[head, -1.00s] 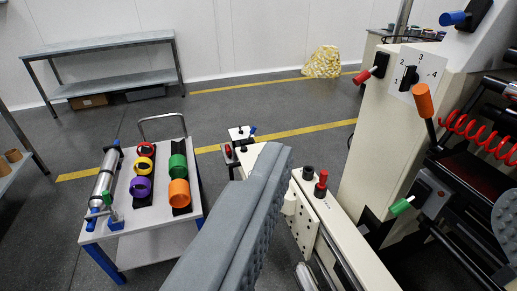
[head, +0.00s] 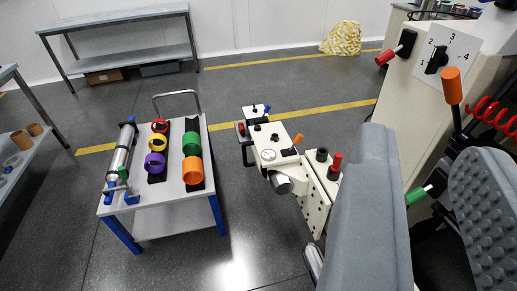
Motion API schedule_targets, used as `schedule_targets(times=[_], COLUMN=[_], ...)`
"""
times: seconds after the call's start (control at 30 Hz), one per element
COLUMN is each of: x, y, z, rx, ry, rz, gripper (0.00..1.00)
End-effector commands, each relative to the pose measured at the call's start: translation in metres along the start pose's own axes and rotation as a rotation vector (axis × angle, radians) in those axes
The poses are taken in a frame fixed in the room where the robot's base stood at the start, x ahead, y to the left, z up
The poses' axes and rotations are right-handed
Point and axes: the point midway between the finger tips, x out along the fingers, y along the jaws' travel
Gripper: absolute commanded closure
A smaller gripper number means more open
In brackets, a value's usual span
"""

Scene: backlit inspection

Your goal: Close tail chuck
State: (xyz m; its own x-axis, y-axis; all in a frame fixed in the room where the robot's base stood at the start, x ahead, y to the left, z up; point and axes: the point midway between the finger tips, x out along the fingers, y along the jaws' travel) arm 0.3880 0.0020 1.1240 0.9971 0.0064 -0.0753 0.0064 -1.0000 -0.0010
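The cream machine (head: 430,125) stands at the right. It carries a red-tipped lever (head: 387,56), a selector knob (head: 436,57) on a plate numbered 1 to 4, an upright orange-tipped lever (head: 452,88) and a green-tipped lever (head: 418,195). A lower cream unit (head: 268,155) in the middle has a dial, a small orange lever (head: 298,139) and a grey cylindrical part (head: 288,181). I cannot tell for sure which part is the tail chuck. My gripper (head: 428,145) is open, its grey fingers apart with nothing held. The green tip shows in the gap; contact cannot be told.
A white trolley (head: 217,187) at left holds coloured rings and a metal cylinder (head: 121,152). A grey bench (head: 115,22) stands by the back wall, a shelf (head: 30,150) at far left. A red spiral hose (head: 492,117) hangs at right.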

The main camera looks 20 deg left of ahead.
Motion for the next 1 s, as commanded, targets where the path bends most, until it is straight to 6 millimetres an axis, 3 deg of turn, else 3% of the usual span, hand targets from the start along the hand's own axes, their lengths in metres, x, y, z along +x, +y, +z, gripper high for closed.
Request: schedule_targets(times=[0.03, 0.1, 0.5, 0.8, 1.0], x=[0.012, 0.03, 0.143, 0.234, 0.295], y=[-0.002, -0.004, -0.024, -0.046, -0.063], z=[-0.003, -0.008, -0.024, -0.017, -0.003], rx=[0.0, 0.001, -0.001, -0.007, -0.013], ry=[-0.018, -0.044, -0.208, -0.329, -0.412], rz=[-0.005, -0.011, -0.049, -0.075, -0.092], gripper=[0.89, 1.0, 1.0, 1.0, 1.0])
